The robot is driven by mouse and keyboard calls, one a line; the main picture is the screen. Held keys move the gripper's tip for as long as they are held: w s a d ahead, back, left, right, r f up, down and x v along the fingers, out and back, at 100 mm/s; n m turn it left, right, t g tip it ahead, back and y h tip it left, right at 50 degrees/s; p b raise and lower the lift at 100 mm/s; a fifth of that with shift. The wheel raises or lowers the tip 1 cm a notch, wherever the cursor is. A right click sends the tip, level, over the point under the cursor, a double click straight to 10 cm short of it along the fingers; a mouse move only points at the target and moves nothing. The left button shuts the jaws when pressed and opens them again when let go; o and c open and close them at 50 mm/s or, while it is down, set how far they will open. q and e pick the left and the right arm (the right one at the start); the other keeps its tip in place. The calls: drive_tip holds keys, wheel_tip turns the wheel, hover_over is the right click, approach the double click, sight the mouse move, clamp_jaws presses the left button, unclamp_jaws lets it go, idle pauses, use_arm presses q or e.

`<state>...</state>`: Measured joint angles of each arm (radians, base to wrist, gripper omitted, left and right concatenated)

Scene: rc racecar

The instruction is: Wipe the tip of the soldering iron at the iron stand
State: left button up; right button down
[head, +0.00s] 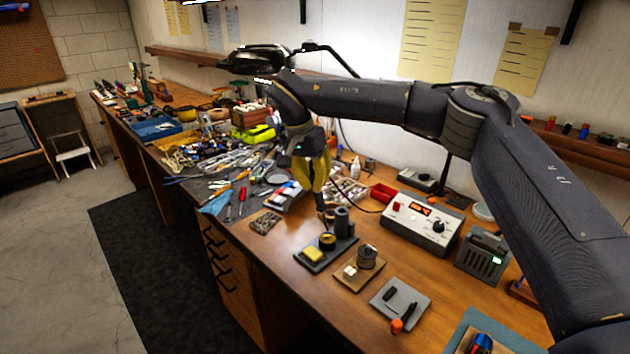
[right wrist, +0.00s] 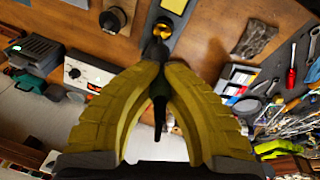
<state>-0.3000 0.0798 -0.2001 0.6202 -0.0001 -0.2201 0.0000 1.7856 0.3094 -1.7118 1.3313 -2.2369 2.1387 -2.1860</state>
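My right gripper (head: 318,186), with yellow fingers, points down above the bench beside the iron stand (head: 314,264). It is shut on the dark soldering iron (right wrist: 159,105), which shows between the fingers in the right wrist view. The lower end of the iron is near the stand; its exact tip is hard to make out. The stand carries a yellow sponge (head: 312,253) at the front, a brass-filled cup (head: 327,239) in the middle and a dark upright holder (head: 342,220) behind. My left gripper is not in view.
A solder spool (head: 367,257) sits on a wooden block right of the stand. A soldering station (head: 421,224) stands behind it. Hand tools crowd the left bench; bare wood lies left of the stand.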

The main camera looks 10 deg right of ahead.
drive_tip(key=shift+a+x, duration=0.25)
drive_tip(key=shift+x, duration=0.8)
idle(3.8)
